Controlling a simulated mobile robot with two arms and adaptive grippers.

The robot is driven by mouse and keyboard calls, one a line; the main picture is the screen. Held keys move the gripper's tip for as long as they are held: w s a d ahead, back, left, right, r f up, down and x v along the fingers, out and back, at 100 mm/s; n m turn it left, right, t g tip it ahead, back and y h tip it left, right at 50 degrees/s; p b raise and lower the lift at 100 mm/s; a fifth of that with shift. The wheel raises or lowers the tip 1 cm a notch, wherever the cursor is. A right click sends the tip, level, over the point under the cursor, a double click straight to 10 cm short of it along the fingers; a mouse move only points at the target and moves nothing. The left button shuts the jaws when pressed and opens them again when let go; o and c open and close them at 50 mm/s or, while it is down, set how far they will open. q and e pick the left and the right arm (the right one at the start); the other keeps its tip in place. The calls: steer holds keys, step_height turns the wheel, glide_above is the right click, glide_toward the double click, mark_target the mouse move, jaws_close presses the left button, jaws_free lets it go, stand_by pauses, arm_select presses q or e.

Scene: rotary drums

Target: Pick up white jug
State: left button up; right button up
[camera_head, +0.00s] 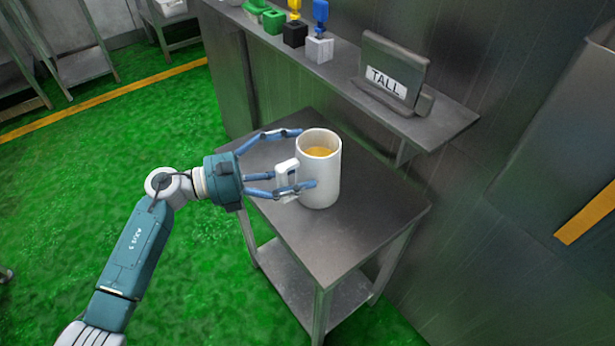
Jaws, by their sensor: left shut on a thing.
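The white jug (322,178) stands upright on a small metal table (335,245). It holds a yellow-orange content, and its handle (287,177) faces left, toward my gripper. My left gripper (300,160) comes in from the left with its blue fingers around the handle side of the jug. One finger reaches past the rim at the back, and others reach across the handle and the front of the body. The gripper is shut on the jug. Whether the jug's base touches the table is hard to tell. My right gripper is not in view.
A metal wall shelf (440,118) behind the table carries a grey stand marked TALL (392,75) and several small coloured blocks with handles, such as a white and blue one (319,45). The table has a lower shelf (345,290). Green floor (130,150) lies open at the left.

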arm_select(q)
steer(key=shift+d+r, duration=0.1)
steer(key=shift+r, duration=0.05)
steer(key=shift+c, duration=0.3)
steer(key=shift+s+r, duration=0.1)
steer(key=shift+r, duration=0.15)
steer(key=shift+a+r, duration=0.2)
steer(key=shift+r, duration=0.15)
step_height(320, 180, up, 6)
steer(key=s+a+b, duration=0.1)
steer(key=s+a, duration=1)
steer(key=a, duration=0.5)
steer(key=shift+s+f+b, duration=0.15)
steer(key=shift+s+b, duration=0.15)
steer(key=shift+b, duration=0.1)
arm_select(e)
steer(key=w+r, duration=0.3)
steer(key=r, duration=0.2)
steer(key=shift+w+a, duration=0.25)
